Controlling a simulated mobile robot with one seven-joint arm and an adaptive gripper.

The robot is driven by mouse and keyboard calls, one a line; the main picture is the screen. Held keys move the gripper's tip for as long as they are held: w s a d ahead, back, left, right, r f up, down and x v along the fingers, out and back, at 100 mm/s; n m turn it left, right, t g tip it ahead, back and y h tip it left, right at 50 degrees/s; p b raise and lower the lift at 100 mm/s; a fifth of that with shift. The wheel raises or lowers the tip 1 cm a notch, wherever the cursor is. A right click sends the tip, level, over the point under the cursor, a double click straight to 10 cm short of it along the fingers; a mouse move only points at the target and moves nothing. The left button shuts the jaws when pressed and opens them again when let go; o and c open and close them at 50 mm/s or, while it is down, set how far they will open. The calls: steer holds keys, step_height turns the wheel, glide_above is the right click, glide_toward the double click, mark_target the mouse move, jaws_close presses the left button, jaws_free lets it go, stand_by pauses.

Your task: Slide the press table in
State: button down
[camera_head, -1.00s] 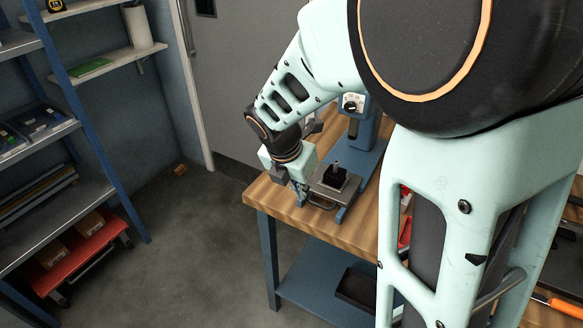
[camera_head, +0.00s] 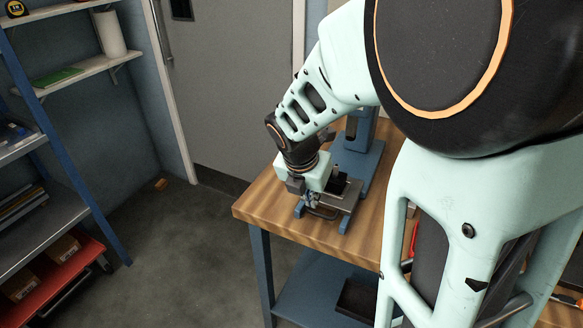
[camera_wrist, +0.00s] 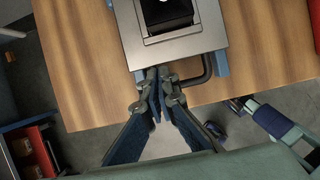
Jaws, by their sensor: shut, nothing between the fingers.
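The press table is a flat grey metal plate (camera_wrist: 207,28) with a black block on it. It sits on the blue base of the press, and its near end faces the bench's front edge. It also shows in the head view (camera_head: 344,203). A dark bent handle (camera_wrist: 208,72) sticks out from its near edge. My gripper (camera_wrist: 158,74) is shut, with its fingertips at the near edge of the plate, beside the handle's left part. Whether they touch the plate or handle is unclear. In the head view my gripper (camera_head: 310,203) partly hides the plate's near left corner.
The blue press (camera_head: 362,150) stands on the wooden bench (camera_head: 270,208), partly hidden by my arm. The bench top left of it is bare. A shelf rack with a red bin (camera_head: 55,268) stands at the left, with open floor between.

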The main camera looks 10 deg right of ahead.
mark_target(331, 194)
stand_by(0.3)
steer(key=w+d+p, duration=0.2)
steer(key=w, duration=0.1)
steer(key=w+d+p, duration=0.1)
steer(key=w+d, duration=0.1)
steer(key=shift+w+r+p, duration=0.15)
steer(key=shift+w+p, duration=0.05)
steer(key=shift+p, duration=0.15)
steer(key=shift+w+d, duration=0.35)
steer(key=shift+w, duration=0.15)
steer(key=shift+f, duration=0.2)
steer(key=shift+s+a, duration=0.1)
